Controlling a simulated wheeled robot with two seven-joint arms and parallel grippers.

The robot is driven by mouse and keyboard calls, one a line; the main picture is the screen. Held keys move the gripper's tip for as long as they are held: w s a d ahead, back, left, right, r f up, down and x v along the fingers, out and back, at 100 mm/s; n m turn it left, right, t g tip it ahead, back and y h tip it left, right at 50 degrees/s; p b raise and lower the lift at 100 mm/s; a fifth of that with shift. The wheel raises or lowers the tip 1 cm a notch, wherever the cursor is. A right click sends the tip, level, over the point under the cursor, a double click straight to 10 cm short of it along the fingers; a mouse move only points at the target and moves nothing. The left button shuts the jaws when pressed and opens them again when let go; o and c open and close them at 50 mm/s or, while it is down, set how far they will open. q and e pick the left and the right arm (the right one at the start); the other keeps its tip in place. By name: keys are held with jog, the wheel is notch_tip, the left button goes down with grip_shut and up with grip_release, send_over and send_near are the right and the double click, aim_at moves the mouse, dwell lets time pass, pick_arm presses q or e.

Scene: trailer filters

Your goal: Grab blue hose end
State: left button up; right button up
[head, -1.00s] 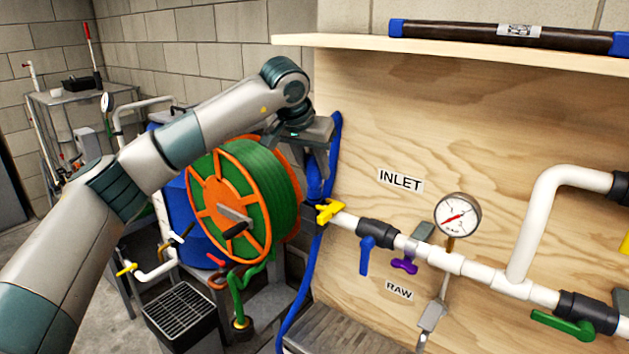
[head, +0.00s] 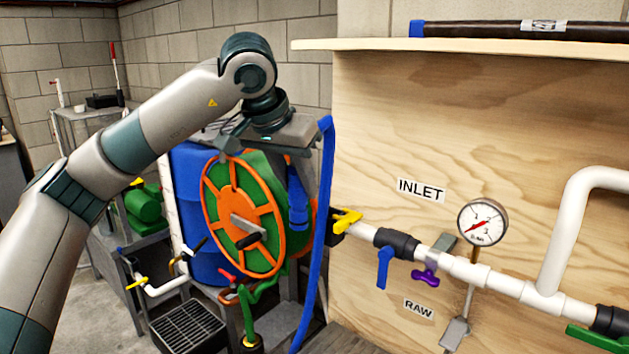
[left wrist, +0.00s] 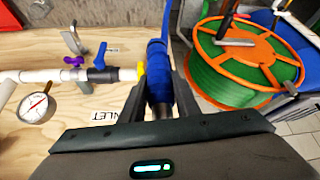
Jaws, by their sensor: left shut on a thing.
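My left gripper (head: 300,172) is shut on the blue hose end (head: 298,208), which hangs mouth down below the fingers in the head view. The blue hose (head: 324,210) loops over beside the gripper and runs down to the floor. In the left wrist view, the hose end (left wrist: 157,62) sits between the two dark fingers of the gripper (left wrist: 158,88). My right gripper is not in view.
A green hose reel with orange rims (head: 207,215) stands behind the gripper, before a blue barrel (head: 190,180). The plywood board (head: 380,130) carries a gauge (head: 482,222), a blue-handled valve (head: 385,265) and white pipes. A shelf (head: 400,44) juts out above.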

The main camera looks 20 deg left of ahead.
aim_at(292, 202)
pick_arm(q)
jog(key=shift+s+a+b, duration=0.15)
jog(key=shift+s+b, duration=0.05)
jog(key=shift+s, duration=0.75)
jog(key=shift+s+a+b, duration=0.15)
jog(key=shift+s, duration=0.75)
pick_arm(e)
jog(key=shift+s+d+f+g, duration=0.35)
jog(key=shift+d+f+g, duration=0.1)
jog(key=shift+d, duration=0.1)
